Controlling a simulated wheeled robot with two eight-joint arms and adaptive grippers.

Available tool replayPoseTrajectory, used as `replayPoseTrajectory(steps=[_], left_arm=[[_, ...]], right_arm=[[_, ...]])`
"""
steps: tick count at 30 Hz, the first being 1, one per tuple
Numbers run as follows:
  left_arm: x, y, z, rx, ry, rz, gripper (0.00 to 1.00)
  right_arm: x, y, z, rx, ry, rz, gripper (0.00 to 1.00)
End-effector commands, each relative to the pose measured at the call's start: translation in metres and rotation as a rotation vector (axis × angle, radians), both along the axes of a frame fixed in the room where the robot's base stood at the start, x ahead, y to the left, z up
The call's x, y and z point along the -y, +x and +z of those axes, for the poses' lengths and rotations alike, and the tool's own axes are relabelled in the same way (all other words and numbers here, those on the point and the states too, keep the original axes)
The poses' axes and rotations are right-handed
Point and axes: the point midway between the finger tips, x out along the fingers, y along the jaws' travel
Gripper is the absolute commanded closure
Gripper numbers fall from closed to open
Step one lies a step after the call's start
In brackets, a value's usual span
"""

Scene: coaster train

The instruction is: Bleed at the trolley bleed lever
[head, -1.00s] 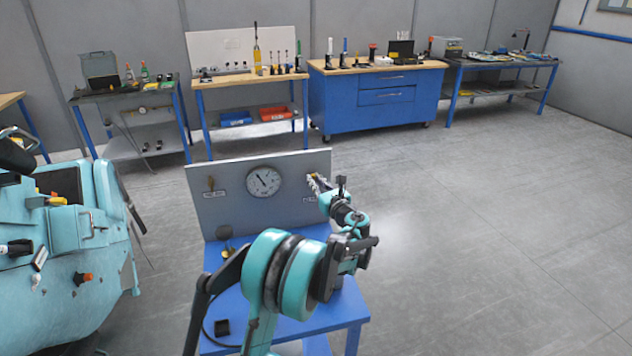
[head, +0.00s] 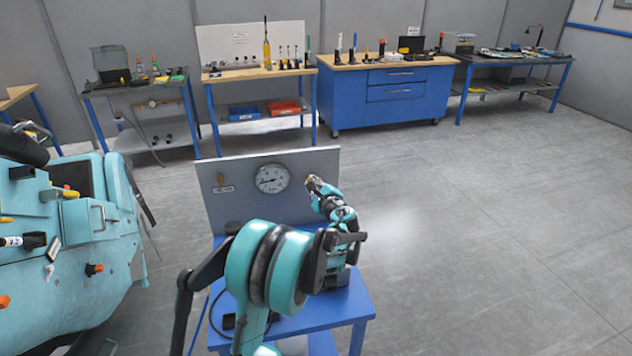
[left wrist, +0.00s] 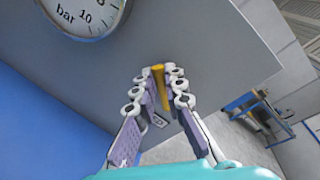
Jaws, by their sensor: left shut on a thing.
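A grey upright panel (head: 240,205) stands on a blue trolley (head: 350,305) in the head view. My left gripper (head: 313,184) is at the panel's upper right. In the left wrist view, a yellow lever (left wrist: 159,86) stands between the fingertips of my left gripper (left wrist: 158,82), which is shut on it. The fingers hide much of the lever in the head view. A round white gauge (head: 272,178) is left of the gripper, its needle pointing left. Part of the gauge (left wrist: 88,14) also shows in the left wrist view. My right gripper is not in view.
A second, brass-coloured handle (head: 220,179) with a label is at the panel's left. A teal machine (head: 75,250) stands left of the trolley. Benches with tools and a blue cabinet (head: 385,95) line the back wall. The floor at right is clear.

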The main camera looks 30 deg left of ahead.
Motion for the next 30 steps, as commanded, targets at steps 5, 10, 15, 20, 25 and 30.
replayPoseTrajectory(steps=[5,10,15,20,25,30], left_arm=[[-0.004,-0.004,-0.007,0.117,-0.119,0.001,1.0],[-0.007,-0.007,-0.014,0.226,-0.231,0.002,1.0],[-0.008,-0.008,-0.02,0.323,-0.327,0.001,1.0],[-0.009,-0.009,-0.024,0.394,-0.401,0.002,1.0],[-0.009,-0.009,-0.027,0.446,-0.453,0.001,1.0],[-0.009,-0.009,-0.029,0.476,-0.482,0.002,1.0]], right_arm=[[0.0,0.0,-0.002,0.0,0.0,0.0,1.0],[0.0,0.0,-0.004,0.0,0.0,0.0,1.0],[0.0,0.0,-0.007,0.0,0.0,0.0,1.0],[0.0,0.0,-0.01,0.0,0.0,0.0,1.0],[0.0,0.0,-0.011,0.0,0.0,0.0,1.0],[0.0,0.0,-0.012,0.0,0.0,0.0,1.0]])
